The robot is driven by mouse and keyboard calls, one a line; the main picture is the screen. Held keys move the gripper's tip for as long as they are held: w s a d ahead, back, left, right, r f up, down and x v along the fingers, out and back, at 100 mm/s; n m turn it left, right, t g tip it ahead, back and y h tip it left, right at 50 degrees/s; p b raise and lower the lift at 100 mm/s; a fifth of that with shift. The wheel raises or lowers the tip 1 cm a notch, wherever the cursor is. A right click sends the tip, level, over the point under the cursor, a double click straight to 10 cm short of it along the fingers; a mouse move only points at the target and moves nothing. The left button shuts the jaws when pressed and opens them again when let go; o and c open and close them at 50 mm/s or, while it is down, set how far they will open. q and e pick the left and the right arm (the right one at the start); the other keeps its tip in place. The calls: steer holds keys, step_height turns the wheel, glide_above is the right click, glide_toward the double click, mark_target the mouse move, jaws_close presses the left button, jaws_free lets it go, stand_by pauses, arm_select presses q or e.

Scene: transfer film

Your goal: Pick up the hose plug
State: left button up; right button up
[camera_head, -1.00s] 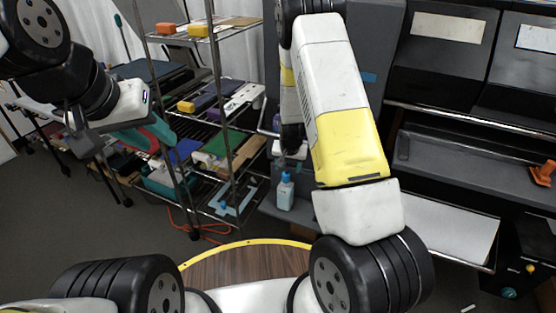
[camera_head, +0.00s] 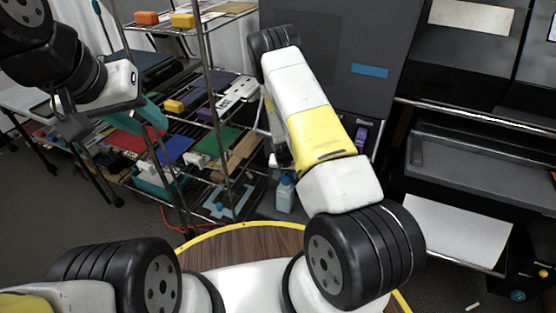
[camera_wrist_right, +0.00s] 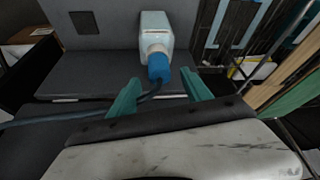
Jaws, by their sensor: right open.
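The hose plug (camera_wrist_right: 158,68) looks like the blue cap-like piece at the neck of a pale blue-white bottle (camera_wrist_right: 155,32) in the right wrist view. A dark hose (camera_wrist_right: 75,116) runs from near it to the left. My right gripper (camera_wrist_right: 160,92) is open, with one teal finger on each side just short of the blue piece; contact is not visible. My left gripper (camera_head: 150,112) is at the left, teal fingers partly seen, holding nothing visible.
A wire rack (camera_head: 207,90) with coloured boxes stands left of the bottle. A dark machine with a white tray (camera_head: 455,234) is at the right. A round wooden top (camera_head: 240,243) with a yellow rim is close in front of me. An orange cable (camera_head: 172,222) lies on the floor.

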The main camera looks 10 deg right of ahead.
mark_target(286, 176)
steer(key=x, duration=0.3)
steer(key=shift+f, duration=0.2)
steer(key=shift+c, duration=0.3)
jaws_close()
steer(key=shift+r, duration=0.1)
